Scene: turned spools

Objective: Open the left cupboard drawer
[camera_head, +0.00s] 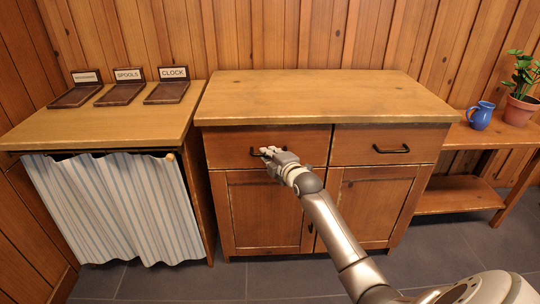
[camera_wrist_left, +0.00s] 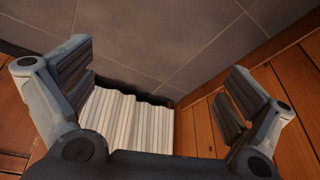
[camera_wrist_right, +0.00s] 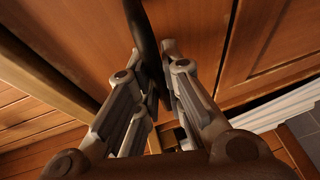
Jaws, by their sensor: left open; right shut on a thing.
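The wooden cupboard (camera_head: 300,112) stands in the middle of the head view. Its left drawer (camera_head: 228,144) looks closed, its front level with the cupboard face. My right gripper (camera_head: 268,153) is at this drawer's dark handle (camera_head: 255,152), covering much of it. In the right wrist view, the fingers of my right gripper (camera_wrist_right: 162,88) are shut on the black handle (camera_wrist_right: 142,32). My left gripper (camera_wrist_left: 160,82) shows only in its own wrist view, open and empty, with the striped curtain and floor beyond it.
The right drawer (camera_head: 375,152) is closed, and doors are below. A side table (camera_head: 60,130) with a striped curtain (camera_head: 120,205) and labelled trays (camera_head: 168,92) is at left. A blue jug (camera_head: 481,115) and potted plant (camera_head: 520,108) stand on a bench at right.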

